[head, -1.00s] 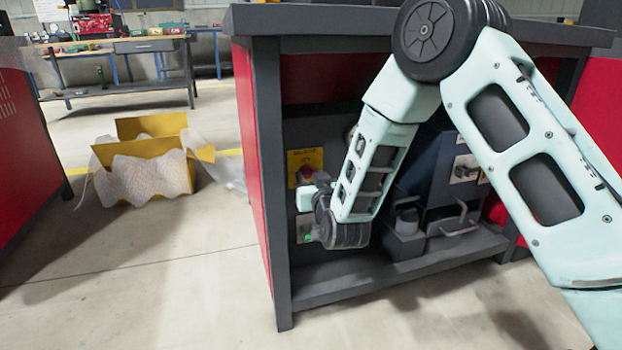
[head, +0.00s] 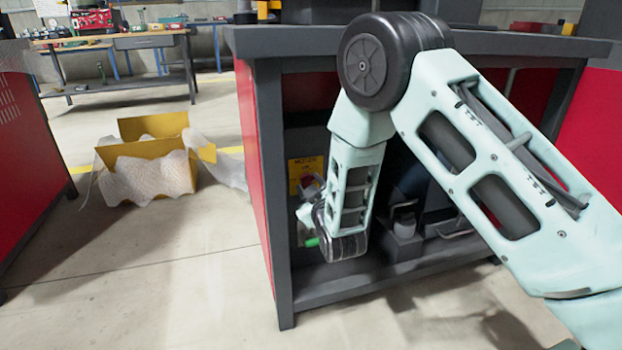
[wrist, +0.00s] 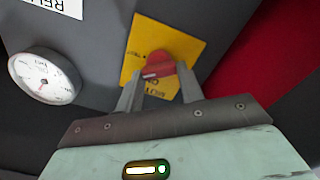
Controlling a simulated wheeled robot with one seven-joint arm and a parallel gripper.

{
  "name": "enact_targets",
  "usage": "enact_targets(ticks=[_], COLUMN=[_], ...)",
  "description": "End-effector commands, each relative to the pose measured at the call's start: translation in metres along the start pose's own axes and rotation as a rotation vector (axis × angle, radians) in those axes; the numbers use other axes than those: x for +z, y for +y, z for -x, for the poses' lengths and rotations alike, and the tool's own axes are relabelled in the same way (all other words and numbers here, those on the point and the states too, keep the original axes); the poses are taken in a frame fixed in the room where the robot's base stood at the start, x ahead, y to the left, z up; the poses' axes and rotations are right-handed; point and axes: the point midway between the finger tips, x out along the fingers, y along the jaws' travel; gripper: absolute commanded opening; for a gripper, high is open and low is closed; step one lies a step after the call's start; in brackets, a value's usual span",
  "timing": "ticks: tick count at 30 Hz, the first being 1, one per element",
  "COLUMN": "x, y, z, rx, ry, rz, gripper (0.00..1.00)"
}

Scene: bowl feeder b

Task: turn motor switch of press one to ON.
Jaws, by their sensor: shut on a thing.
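The motor switch is a red knob (wrist: 160,64) on a yellow plate (wrist: 141,42) in the wrist view. My gripper (wrist: 160,80) has its two fingers on either side of the knob and is shut on it. In the head view the yellow plate (head: 294,180) shows on the panel inside the workbench, with the red knob (head: 309,183) partly hidden by my wrist. Lettering on the plate is partly covered and upside down in the wrist view, so the knob's exact setting cannot be read.
A round pressure gauge (wrist: 45,76) and a white label (wrist: 58,5) sit left of the plate in the wrist view. The workbench (head: 283,200) has a dark leg and top edge close around my arm. A yellow box (head: 150,175) with wrap lies on the floor.

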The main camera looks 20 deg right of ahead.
Motion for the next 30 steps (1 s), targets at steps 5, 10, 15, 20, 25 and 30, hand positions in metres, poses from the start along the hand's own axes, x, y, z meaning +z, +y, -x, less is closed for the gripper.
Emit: enact_targets(ticks=[5, 10, 15, 20, 25, 30], x=[-0.0024, -0.0024, -0.0017, -0.0013, -0.0002, 0.0008], y=[0.0001, 0.0001, -0.0007, -0.0013, -0.0018, -0.0022], z=[0.0011, 0.0009, 0.0013, 0.0012, 0.0012, 0.0012], rx=[-0.005, -0.004, -0.005, -0.005, -0.004, -0.003], ry=[-0.003, -0.002, -0.003, -0.002, -0.002, -0.002], rz=[0.172, 0.334, 0.495, 0.639, 0.771, 0.870], gripper=[0.15, 0.15, 0.15, 0.15, 0.15, 0.15])
